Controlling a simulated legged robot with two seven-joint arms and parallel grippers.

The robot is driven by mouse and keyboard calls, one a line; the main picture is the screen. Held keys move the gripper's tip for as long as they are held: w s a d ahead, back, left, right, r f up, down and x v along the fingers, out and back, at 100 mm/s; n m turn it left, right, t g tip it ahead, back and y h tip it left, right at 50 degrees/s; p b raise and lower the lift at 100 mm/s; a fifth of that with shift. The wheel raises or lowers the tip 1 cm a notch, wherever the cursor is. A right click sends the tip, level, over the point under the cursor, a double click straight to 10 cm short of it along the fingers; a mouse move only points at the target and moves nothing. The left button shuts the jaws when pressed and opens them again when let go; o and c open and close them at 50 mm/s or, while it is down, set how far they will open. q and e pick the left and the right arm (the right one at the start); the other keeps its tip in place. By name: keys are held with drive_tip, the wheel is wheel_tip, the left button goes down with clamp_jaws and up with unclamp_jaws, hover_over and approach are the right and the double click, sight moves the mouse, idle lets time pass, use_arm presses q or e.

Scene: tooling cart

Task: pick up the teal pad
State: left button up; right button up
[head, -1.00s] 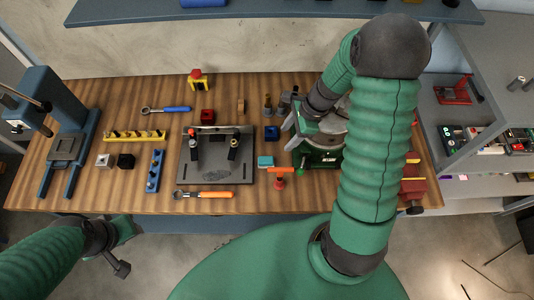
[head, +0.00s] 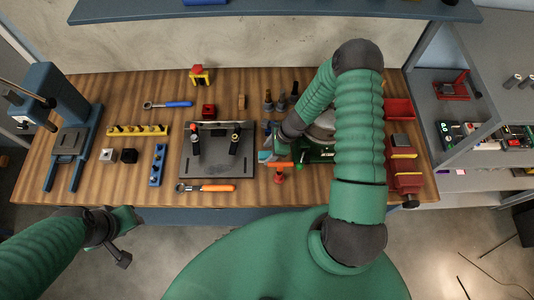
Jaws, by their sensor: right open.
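The teal pad (head: 264,156) lies on the wooden table just right of the black fixture plate; only part of it shows. My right gripper (head: 271,150) is low over the pad and hides much of it. Its jaws are open; whether they touch the pad or stand around it I cannot tell. My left gripper (head: 127,222) hangs in front of the table's front edge at the lower left, away from the pad. Its jaws are not clear.
The black fixture plate (head: 218,172) stands left of the pad. An orange-handled red tool (head: 279,171) stands close in front of it. A green machine (head: 319,155) is to the right, partly behind my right arm. A red vise (head: 404,168) sits at the right end.

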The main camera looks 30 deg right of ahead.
drive_tip(key=shift+w+a+f, duration=0.1)
drive_tip(key=shift+a, duration=0.15)
drive_tip(key=shift+c, duration=0.6)
clamp_jaws()
